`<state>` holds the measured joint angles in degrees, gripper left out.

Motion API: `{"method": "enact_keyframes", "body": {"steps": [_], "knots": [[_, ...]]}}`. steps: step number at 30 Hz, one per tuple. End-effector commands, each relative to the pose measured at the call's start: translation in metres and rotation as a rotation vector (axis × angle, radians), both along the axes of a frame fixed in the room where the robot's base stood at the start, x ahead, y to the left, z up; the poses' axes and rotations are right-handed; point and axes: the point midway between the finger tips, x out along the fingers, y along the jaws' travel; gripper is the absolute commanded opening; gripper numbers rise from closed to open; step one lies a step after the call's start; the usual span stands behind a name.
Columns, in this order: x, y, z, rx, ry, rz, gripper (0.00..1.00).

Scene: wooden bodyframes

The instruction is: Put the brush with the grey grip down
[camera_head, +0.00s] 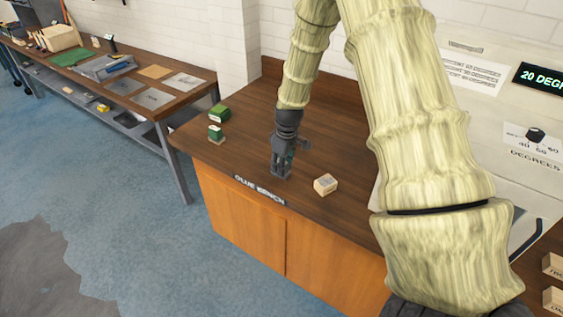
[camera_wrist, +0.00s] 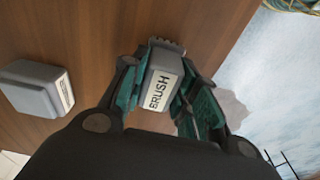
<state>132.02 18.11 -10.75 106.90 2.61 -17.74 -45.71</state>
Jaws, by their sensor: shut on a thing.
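The brush with the grey grip (camera_wrist: 163,66) is between the fingers of my gripper (camera_wrist: 161,92) in the wrist view. Its white label reads BRUSH, and a toothed grey edge shows at its far end. My gripper is shut on it. In the head view my gripper (camera_head: 281,172) points down, low over the front part of the glue bench (camera_head: 245,150). The brush is mostly hidden by the fingers there. I cannot tell whether it touches the bench top.
A small pale labelled block (camera_head: 325,185) lies right of my gripper. Two green items (camera_head: 219,113) (camera_head: 215,132) stand at the bench's left end. A grey labelled block (camera_wrist: 37,88) shows in the wrist view. The bench's front edge is close; bare top lies behind.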

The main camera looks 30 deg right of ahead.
Motion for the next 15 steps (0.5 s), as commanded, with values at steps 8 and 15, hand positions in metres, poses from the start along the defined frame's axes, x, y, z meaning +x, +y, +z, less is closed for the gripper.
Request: {"method": "enact_keyframes", "body": {"steps": [8,15], "knots": [[0.0004,0.0001,-0.0012,-0.001,-0.001,0.0,0.04],[0.0004,0.0,-0.0038,-0.001,-0.001,0.0,0.46]]}}
